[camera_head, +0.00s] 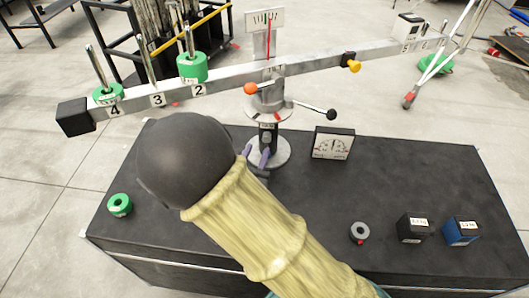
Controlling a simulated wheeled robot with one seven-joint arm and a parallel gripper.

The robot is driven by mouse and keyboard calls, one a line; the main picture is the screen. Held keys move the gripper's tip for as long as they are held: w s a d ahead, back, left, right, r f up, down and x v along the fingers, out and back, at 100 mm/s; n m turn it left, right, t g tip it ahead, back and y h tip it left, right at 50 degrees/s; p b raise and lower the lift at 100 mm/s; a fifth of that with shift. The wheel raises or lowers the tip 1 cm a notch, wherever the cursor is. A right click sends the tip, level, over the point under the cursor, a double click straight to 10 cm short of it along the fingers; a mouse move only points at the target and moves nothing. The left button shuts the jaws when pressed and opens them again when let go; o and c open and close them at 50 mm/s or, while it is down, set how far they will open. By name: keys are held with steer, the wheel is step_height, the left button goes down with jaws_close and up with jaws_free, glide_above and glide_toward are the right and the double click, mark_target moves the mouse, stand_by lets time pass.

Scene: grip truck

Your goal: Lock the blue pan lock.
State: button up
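A balance stands on the black table, with a long grey beam (310,72) tilted down at the left. Its post (267,135) rises from a round base (268,152). An orange knob (250,88), a yellow knob (354,66) and a black-balled lever (331,114) show on the balance. I cannot make out a blue pan lock; my arm hides part of the area in front of the post. The purple fingers of my gripper (257,159) show low beside the post, slightly apart. I cannot tell whether anything is between them.
Green weights sit on the beam near labels 4 (107,95) and 2 (192,67). A green ring (120,205) lies at the table's left. A dial box (332,143), grey ring (359,232), black block (415,228) and blue block (460,231) stand at the right.

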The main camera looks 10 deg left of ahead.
step_height(320, 180, down, 7)
steer(key=shift+f+b, duration=0.1)
steer(key=shift+b, duration=0.9)
steer(key=w, duration=0.4)
steer(key=w+d, duration=0.1)
steer(key=w, duration=0.1)
steer(key=shift+w+f+b, duration=0.1)
steer(key=shift+w+b, duration=0.1)
steer(key=shift+b, duration=0.15)
steer(key=shift+w, duration=0.55)
jaws_close()
